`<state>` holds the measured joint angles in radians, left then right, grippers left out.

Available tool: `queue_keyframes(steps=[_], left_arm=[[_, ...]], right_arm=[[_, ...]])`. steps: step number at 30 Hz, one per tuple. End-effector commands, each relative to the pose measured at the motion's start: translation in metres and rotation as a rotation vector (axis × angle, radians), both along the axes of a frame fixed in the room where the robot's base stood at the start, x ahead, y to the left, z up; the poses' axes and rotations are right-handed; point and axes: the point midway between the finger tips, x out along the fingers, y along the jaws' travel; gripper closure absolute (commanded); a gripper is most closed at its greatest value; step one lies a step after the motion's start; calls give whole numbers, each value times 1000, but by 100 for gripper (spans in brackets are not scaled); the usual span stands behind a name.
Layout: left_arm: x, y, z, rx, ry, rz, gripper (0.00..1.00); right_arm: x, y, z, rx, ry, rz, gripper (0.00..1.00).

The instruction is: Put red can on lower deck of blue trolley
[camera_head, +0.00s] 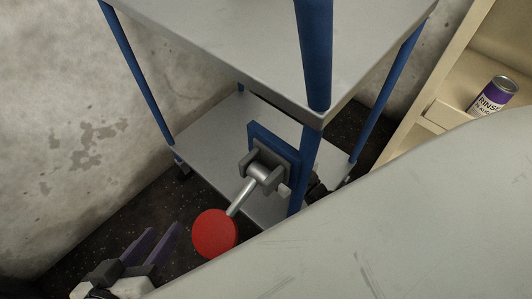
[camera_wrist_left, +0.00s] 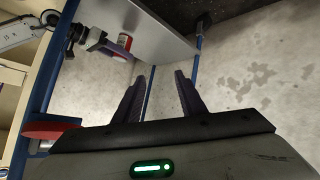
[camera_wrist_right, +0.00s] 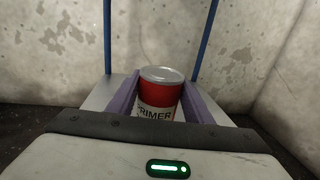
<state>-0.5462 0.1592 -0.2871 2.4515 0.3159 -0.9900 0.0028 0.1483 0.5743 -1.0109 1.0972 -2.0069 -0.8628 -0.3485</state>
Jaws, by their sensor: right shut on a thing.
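The red can (camera_wrist_right: 160,92), with a silver lid and a white PRIMER label, stands upright between the purple fingers of my right gripper (camera_wrist_right: 157,84), which is shut on it. It also shows small in the left wrist view (camera_wrist_left: 125,42), near the grey deck. The can is hidden in the head view. The blue trolley has a grey lower deck (camera_head: 205,135) under its upper deck (camera_head: 230,35). In the right wrist view the lower deck (camera_wrist_right: 97,97) lies around the can; contact is unclear. My left gripper (camera_head: 158,238) is open and empty, left of the trolley.
A lever with a red round end (camera_head: 215,233) sticks out from a blue plate (camera_head: 262,135) at the trolley's near post (camera_head: 313,60). A purple can (camera_head: 493,95) lies tilted on a cream shelf (camera_head: 440,115) at right. Stained walls (camera_head: 70,110) stand behind.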

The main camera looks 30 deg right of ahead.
Motion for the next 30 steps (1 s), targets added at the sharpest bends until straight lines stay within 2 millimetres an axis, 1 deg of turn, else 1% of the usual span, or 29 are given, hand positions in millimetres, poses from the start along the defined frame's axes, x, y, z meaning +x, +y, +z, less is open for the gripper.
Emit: queue_keyframes(steps=[1, 3, 7, 14, 15, 17, 18, 30], left_arm=[[0, -2, -2, -16, -12, -1, 63], [0, -5, 4, -40, -27, -3, 63], [0, -6, 12, -50, -35, -4, 63], [0, -6, 11, -49, -35, -3, 63], [0, -6, 11, -49, -35, -3, 63], [0, -6, 11, -48, -34, -3, 63], [0, -6, 11, -48, -34, -3, 63], [0, -6, 10, -46, -31, -3, 63]], right_arm=[[1, 0, -12, 1, -3, -1, 87], [1, 0, -20, 1, -3, -1, 87], [1, 0, -19, 2, -5, 0, 87], [1, 0, -21, 1, -4, -1, 87], [0, 0, -23, 1, 0, 0, 52], [0, 0, -23, 1, 0, 0, 42], [0, 0, -23, 1, 0, 0, 36], [-2, -1, -20, 0, 2, 0, 35]])
